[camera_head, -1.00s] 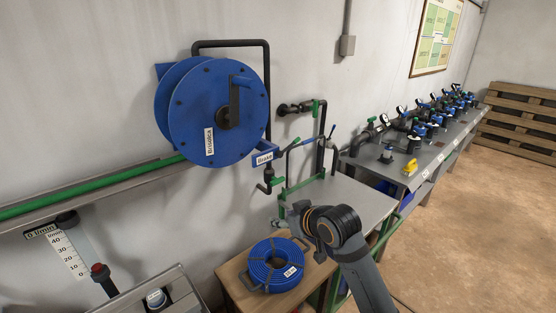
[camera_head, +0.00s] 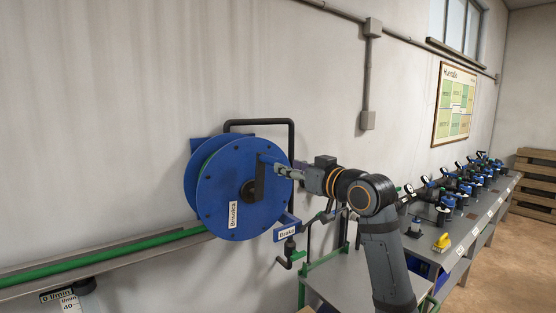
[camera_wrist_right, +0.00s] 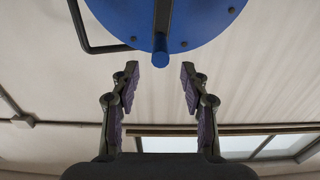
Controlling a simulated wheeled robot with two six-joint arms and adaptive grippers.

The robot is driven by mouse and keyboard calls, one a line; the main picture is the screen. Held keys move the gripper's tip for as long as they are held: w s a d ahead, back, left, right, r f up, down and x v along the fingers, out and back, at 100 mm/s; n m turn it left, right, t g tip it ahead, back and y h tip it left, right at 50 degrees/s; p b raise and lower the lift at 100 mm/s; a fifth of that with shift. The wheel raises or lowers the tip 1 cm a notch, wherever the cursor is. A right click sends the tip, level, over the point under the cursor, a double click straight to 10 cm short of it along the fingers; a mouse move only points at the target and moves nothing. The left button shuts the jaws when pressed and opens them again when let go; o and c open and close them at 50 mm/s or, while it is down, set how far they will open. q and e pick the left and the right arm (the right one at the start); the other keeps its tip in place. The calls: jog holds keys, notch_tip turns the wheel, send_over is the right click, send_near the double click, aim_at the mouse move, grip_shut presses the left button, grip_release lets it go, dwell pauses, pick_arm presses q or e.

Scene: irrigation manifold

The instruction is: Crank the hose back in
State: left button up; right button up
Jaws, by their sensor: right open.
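The blue hose reel (camera_head: 222,205) hangs on the wall, with its crank arm (camera_head: 259,184) pointing up from the hub and a blue handle (camera_head: 267,159) at the top. The green hose (camera_head: 130,251) runs left from the reel along a grey trough. My right gripper (camera_head: 284,171) is at the handle's right side. In the right wrist view, my right gripper (camera_wrist_right: 160,72) is open, and the handle's end (camera_wrist_right: 160,50) lies centred just ahead of the fingertips, with no contact seen. My left gripper is not in view.
A lever with a "Brake" label (camera_head: 287,232) sits under the reel's right side. A black tube frame (camera_head: 291,135) arches behind the reel. Pipes and a grey bench (camera_head: 365,278) stand to the right, with a manifold of valves beyond.

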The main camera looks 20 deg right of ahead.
aim_at(272, 161)
jog(key=p+x, duration=0.3)
jog(key=x, duration=0.5)
jog(key=shift+p, duration=0.4)
jog(key=shift+w+a+f, duration=0.1)
jog(key=shift+w+a, duration=0.1)
jog(key=shift+w, duration=0.25)
